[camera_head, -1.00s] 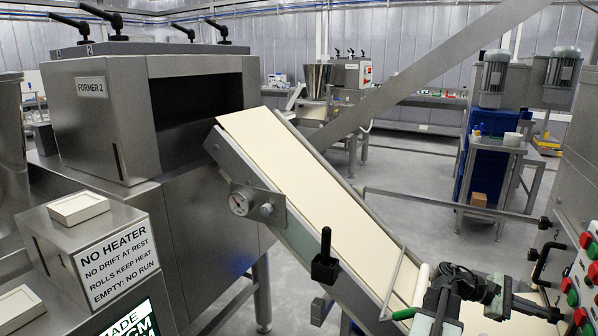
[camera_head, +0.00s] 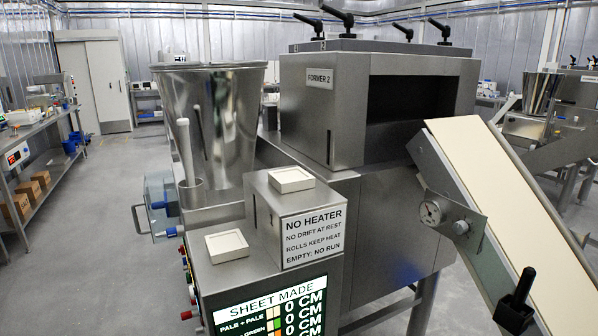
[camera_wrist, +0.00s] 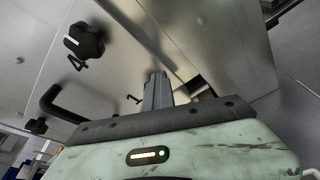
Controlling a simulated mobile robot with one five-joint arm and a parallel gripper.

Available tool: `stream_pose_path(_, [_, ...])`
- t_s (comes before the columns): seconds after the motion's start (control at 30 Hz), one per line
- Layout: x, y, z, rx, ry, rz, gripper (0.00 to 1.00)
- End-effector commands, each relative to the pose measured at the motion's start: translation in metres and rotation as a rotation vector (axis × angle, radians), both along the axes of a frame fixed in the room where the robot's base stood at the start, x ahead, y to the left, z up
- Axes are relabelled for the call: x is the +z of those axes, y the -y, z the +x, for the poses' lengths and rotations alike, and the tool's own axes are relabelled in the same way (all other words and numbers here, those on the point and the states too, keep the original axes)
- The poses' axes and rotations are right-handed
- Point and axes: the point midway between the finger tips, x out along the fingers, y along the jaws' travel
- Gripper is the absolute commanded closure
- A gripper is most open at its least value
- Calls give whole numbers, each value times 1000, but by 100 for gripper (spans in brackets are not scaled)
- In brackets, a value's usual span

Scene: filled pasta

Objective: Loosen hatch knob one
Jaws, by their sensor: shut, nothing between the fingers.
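No knob that I can read for certain as hatch knob one shows. In the wrist view a black lobed knob (camera_wrist: 84,41) with a white pointer line sits on a steel panel, with a "4" beside it. My gripper (camera_wrist: 158,78) is shut and empty in the wrist view, its fingers together, right of and below that knob and apart from it. It is outside the head view. On top of the FORMER 2 housing (camera_head: 323,125) in the head view are several black lever handles (camera_head: 402,28), with small "1" and "2" marks near the front edge.
In the wrist view a black bar handle (camera_wrist: 62,103) is below the knob. In the head view a sheet conveyor (camera_head: 510,200) slopes down to the right, with a black-handled lever (camera_head: 517,303) on its side.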

Motion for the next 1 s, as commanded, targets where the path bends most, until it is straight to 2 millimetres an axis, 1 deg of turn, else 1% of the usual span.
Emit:
stream_pose_path(0.37, [6,5,2,1,0,0,100])
stream_pose_path(1.0, [14,20,9,1,0,0,100])
